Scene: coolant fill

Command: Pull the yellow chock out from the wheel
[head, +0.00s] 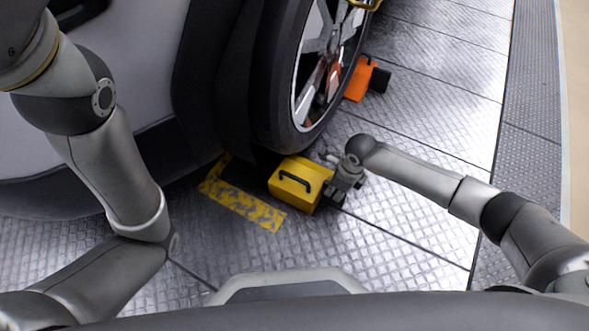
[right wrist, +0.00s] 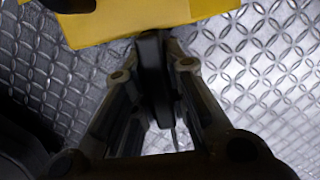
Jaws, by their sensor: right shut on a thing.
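The yellow chock (head: 291,186) with a black handle on its face sits on the metal floor in front of the car wheel (head: 300,75), close to the tyre. I cannot tell whether it touches the tyre. My right gripper (head: 333,186) is at the chock's right side. In the right wrist view the yellow chock (right wrist: 140,18) fills the top, and my right gripper (right wrist: 155,75) is shut on a dark part that sticks out from it. In the head view my left arm shows on the left, but its gripper is not visible.
An orange chock (head: 359,78) with a black end stands on the far side of the wheel. A worn yellow floor marking (head: 243,203) lies left of the yellow chock. The car body (head: 130,70) fills the upper left. The tread-plate floor (head: 420,220) toward me and to the right is clear.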

